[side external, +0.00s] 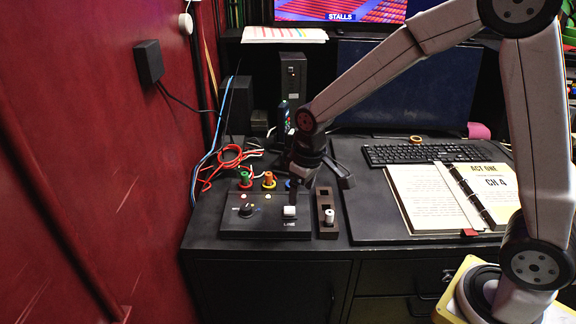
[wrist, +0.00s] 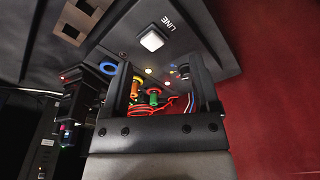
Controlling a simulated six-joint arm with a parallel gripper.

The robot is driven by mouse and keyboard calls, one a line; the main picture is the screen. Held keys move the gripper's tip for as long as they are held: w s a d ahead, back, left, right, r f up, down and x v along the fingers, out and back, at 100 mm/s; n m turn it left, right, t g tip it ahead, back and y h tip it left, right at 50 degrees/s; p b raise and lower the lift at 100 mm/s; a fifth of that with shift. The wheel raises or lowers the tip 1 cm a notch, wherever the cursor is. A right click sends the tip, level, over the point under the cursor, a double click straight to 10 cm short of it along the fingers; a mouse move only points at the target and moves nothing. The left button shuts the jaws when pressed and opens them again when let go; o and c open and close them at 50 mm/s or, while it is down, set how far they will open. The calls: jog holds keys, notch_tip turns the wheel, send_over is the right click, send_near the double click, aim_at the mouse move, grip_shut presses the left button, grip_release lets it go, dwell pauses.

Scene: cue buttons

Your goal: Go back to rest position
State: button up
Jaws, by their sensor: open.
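The cue box (side external: 234,222) is a black panel at the left front of the desk. Its white LINE button (side external: 289,212) also shows near the top of the wrist view (wrist: 152,40), looking bright. Green (side external: 245,178), orange (side external: 268,180) and blue ringed posts stand along its back edge; the blue one (wrist: 107,68) is clearer in the wrist view. My gripper (side external: 313,180) hangs above the box's right rear. In the wrist view my gripper (wrist: 161,72) is open, its two dark fingers apart with nothing gripped. Any contact with the box cannot be told.
A small brown slotted block (side external: 327,213) with a white peg stands right of the cue box. Red and white cables (side external: 225,165) lie behind the box. An open binder (side external: 450,198) and a keyboard (side external: 420,153) lie to the right. A red wall (side external: 95,190) bounds the left.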

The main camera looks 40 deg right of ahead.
jog(key=s+d+f+m+t, duration=0.1)
jog(key=s+d+m, duration=0.1)
jog(key=s, duration=1.1)
jog(key=shift+d+f, duration=0.4)
jog(key=shift+d, duration=0.2)
